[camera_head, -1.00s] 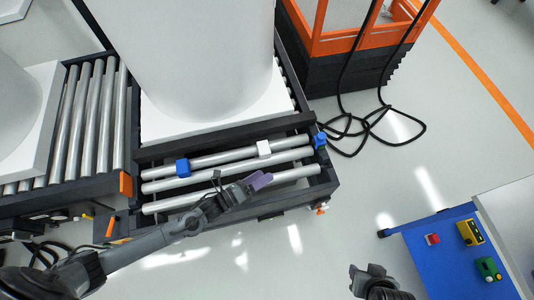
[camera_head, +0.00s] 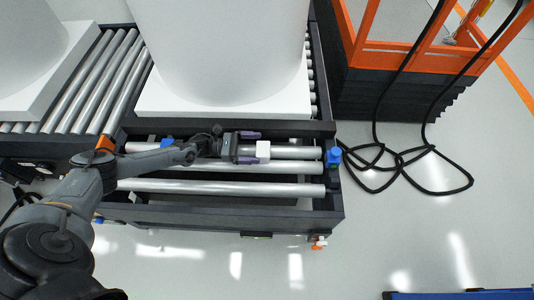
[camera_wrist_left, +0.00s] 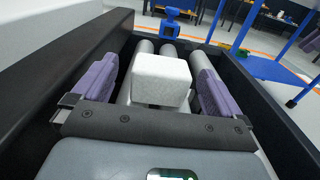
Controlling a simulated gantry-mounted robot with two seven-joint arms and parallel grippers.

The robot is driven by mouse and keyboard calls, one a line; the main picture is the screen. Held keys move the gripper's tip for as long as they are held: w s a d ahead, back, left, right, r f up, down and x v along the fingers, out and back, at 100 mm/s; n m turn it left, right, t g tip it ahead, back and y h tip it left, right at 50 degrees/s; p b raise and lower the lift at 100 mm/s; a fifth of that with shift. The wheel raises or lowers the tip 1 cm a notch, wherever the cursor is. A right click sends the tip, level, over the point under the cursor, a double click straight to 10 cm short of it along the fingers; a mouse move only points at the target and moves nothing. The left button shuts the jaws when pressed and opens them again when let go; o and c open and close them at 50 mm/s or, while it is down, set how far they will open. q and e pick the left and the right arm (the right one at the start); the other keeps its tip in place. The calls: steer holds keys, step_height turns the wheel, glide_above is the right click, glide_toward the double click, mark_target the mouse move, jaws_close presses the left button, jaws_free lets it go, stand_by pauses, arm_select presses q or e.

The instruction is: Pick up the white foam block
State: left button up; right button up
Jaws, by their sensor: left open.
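The white foam block (camera_head: 263,150) sits on the metal rollers of the conveyor's front end. In the left wrist view the block (camera_wrist_left: 161,80) stands upright between the two purple finger pads. My left gripper (camera_head: 250,147) is open, with a pad on either side of the block. A gap shows between the block and each pad in the wrist view.
A large white tank (camera_head: 222,50) stands on a white base behind the rollers. A blue block (camera_head: 334,157) is on the frame's right corner. An orange lift (camera_head: 400,50) with black cables (camera_head: 405,165) stands at right. Dark frame walls flank the rollers.

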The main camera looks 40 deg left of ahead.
mark_target(263, 149)
arm_select(q)
steer(key=x, duration=0.3)
steer(key=shift+s+d+f+b, duration=0.1)
steer(key=shift+d+b, duration=0.1)
steer(key=shift+b, duration=0.2)
steer(key=shift+w+d, duration=0.2)
steer(key=shift+w, duration=0.1)
steer(key=shift+c, duration=0.2)
steer(key=c, duration=0.9)
